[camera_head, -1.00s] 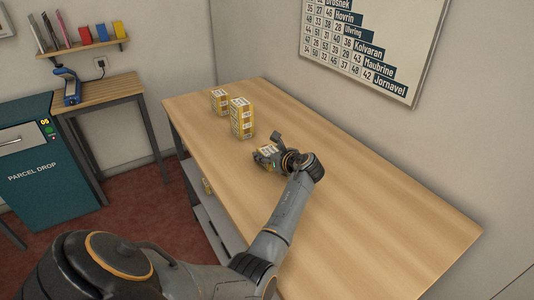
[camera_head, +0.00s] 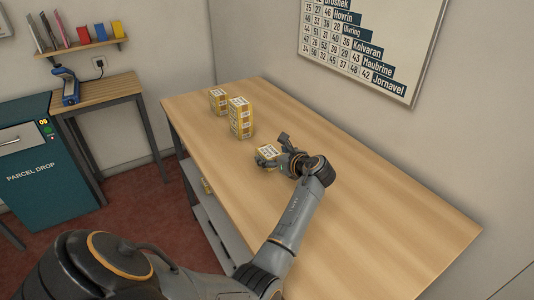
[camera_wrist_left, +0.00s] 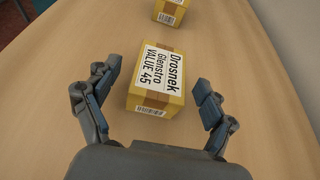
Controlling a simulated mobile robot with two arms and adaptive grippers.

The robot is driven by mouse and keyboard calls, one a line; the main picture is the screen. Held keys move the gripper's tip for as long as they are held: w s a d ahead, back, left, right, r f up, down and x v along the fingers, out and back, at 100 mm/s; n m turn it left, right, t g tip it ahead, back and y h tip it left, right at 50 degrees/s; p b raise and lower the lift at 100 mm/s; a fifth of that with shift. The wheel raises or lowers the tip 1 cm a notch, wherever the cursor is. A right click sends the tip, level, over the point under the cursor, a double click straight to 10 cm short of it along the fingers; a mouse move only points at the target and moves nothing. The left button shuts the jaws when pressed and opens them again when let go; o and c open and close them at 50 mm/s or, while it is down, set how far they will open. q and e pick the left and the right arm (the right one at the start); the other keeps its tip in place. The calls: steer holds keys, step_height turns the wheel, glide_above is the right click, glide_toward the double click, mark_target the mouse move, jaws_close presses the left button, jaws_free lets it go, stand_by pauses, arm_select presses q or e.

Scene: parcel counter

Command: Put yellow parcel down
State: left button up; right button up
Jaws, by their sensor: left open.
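The yellow parcel (camera_wrist_left: 160,80) rests on the wooden counter (camera_head: 350,220), with a white label reading "Drosnek Glenstro VALUE 45". In the head view the parcel (camera_head: 267,152) lies just beyond the fingers of my left gripper (camera_head: 279,155). In the left wrist view my left gripper (camera_wrist_left: 152,103) is open, one finger on each side of the parcel's near part, with visible gaps on both sides. My right gripper is not in view.
Two other yellow parcel piles stand farther back on the counter: a taller one (camera_head: 241,118) and a smaller one (camera_head: 218,101). A teal parcel drop box (camera_head: 40,165) and a small side table (camera_head: 110,92) are at left. The counter's right part is clear.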

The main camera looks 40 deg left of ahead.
arm_select(q)
steer(key=v, duration=0.7)
steer(key=shift+s+d+r, duration=0.15)
steer(key=shift+d, duration=0.1)
